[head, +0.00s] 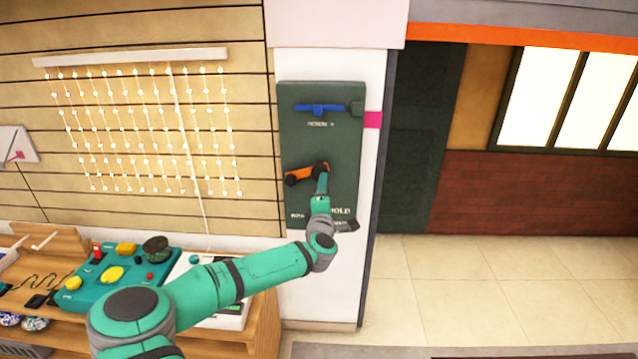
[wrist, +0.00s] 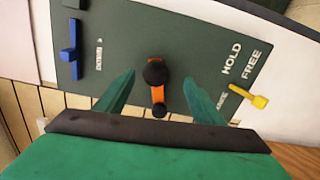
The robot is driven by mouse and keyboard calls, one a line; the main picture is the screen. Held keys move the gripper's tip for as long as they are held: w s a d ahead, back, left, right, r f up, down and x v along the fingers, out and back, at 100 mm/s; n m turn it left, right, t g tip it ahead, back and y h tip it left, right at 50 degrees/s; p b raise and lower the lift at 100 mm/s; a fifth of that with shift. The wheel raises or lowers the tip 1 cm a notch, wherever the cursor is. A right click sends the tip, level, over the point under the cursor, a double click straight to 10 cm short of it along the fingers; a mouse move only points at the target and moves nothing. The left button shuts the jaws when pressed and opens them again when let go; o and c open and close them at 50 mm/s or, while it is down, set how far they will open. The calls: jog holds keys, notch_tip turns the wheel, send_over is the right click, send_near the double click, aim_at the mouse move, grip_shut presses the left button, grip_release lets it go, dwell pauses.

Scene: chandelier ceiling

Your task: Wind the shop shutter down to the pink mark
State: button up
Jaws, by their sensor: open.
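A dark green panel (head: 340,150) is on a white pillar. Its orange crank (head: 300,175) has a black hub and a black knob; the crank also shows in the wrist view (wrist: 157,93). My gripper (wrist: 160,77) is open, one finger on each side of the crank, with no clear contact. A blue lever (head: 318,108) is high on the panel. A yellow lever (wrist: 250,96) is beside the words HOLD and FREE; its exact setting is unclear. The pink mark (head: 373,120) is on the pillar. The shutter's orange bottom bar (head: 520,38) is above the mark's height.
A wooden counter (head: 262,310) at the lower left bears a teal box (head: 125,280) and other items. Strings of lights (head: 150,130) hang on the slatted wall left of the panel. The tiled floor (head: 470,285) at right is clear.

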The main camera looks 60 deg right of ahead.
aim_at(307, 175)
jog(key=w+d+n, duration=0.6)
jog(key=d+n, duration=0.1)
jog(key=n, duration=0.9)
jog(key=shift+d+r, duration=0.25)
jog(key=shift+d, duration=0.1)
jog(key=shift+s, duration=0.1)
jog(key=c, duration=1.5)
